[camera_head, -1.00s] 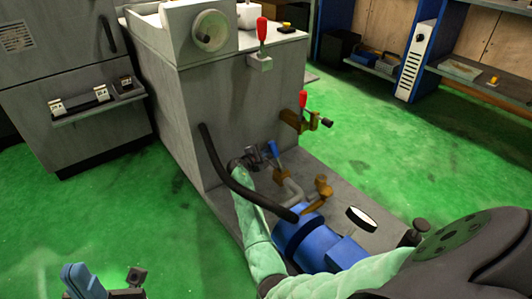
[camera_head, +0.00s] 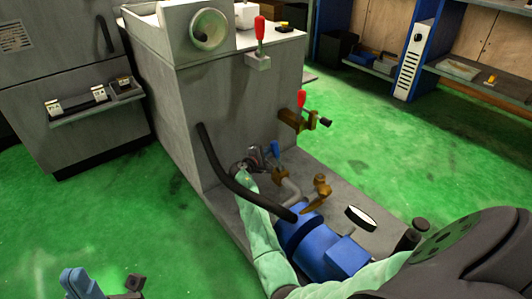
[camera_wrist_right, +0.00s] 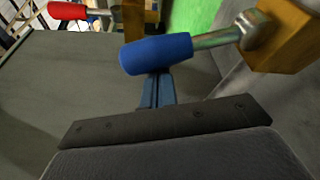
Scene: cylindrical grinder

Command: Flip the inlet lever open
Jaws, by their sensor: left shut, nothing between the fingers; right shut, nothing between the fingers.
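A lever with a blue handle (camera_head: 275,148) sits on the brass valve and pipe at the foot of the grey machine; I take it for the inlet lever. In the right wrist view the blue handle (camera_wrist_right: 155,53) lies across the picture, its metal stem running right to a brass body (camera_wrist_right: 285,35). My right gripper (camera_head: 262,155) is beside the handle. Its blue fingers (camera_wrist_right: 156,90) are shut and empty, with the tips just behind or touching the handle; contact is unclear. My left gripper (camera_head: 75,281) is shut and empty at the bottom left, partly cut off.
A blue motor (camera_head: 315,245) and a black hose (camera_head: 235,182) are close to my right arm. A red-handled lever on a brass valve (camera_head: 300,103) is on the machine's side, and another red lever (camera_head: 260,30) is higher. Green floor is clear at the left.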

